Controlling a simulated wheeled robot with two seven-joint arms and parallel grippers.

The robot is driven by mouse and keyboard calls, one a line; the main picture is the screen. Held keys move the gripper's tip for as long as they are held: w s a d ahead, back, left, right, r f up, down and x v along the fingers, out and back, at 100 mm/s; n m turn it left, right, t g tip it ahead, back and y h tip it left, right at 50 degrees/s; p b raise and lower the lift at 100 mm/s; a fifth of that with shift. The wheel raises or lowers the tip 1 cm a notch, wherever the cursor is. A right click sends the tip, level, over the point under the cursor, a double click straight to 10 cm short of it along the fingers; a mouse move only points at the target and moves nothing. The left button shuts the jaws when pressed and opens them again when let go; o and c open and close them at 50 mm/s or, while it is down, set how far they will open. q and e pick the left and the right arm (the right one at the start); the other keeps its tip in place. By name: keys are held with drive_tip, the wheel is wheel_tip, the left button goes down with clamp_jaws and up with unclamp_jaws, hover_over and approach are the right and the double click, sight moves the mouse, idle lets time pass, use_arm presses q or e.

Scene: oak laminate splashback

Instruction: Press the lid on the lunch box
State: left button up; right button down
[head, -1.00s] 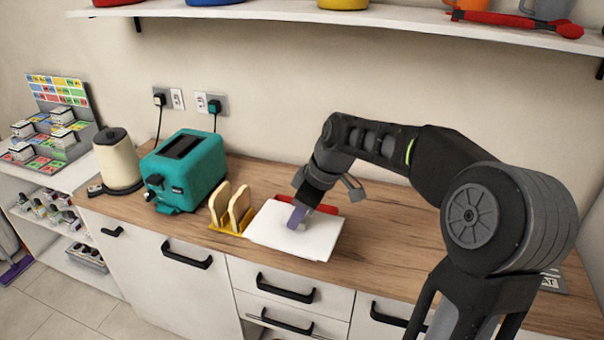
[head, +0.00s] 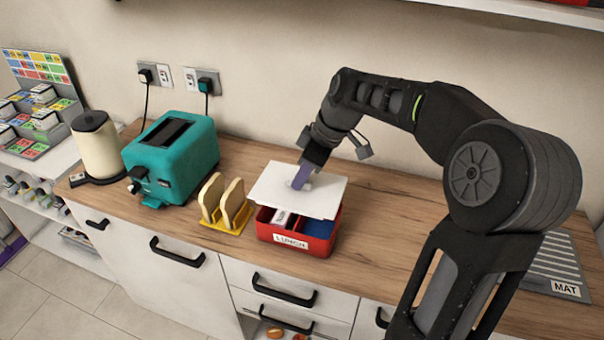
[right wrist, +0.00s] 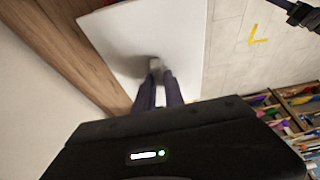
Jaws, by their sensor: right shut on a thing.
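The lid is a flat white square panel (head: 322,194) in the head view. My right gripper (head: 299,182) is shut on a small knob at its middle and holds it above the lunch box. The lunch box is a red open-topped box (head: 318,245) marked LUNCH on the counter. Its compartments show at the front, with a white item in one and a blue area at the right; its back is hidden under the lid. The right wrist view shows the lid (right wrist: 180,30) and the two fingers closed at its knob (right wrist: 156,66).
A yellow rack with bread slices (head: 225,203) stands just left of the lunch box. A teal toaster (head: 172,158) and a cream kettle (head: 97,144) stand farther left. The wooden counter (head: 385,215) is clear right of the box, up to a grey mat (head: 556,270).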

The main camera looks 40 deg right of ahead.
sight(304, 188)
drive_tip(key=shift+f+b, duration=1.65)
drive_tip(key=shift+f, duration=0.75)
drive_tip(key=shift+f+b, duration=0.7)
drive_tip(key=shift+f, duration=0.15)
drive_tip(key=shift+f+b, duration=0.1)
drive_tip(key=shift+b, duration=0.4)
drive_tip(key=shift+f+b, duration=0.5)
drive_tip(key=shift+b, duration=0.1)
idle(0.7)
idle(0.5)
drive_tip(key=c, duration=0.9)
unclamp_jaws()
drive_tip(key=shift+s, duration=0.1)
drive_tip(key=shift+o, duration=0.2)
drive_tip(key=shift+r, duration=0.1)
drive_tip(key=shift+r+p, duration=2.4)
drive_tip(key=shift+r, duration=1.05)
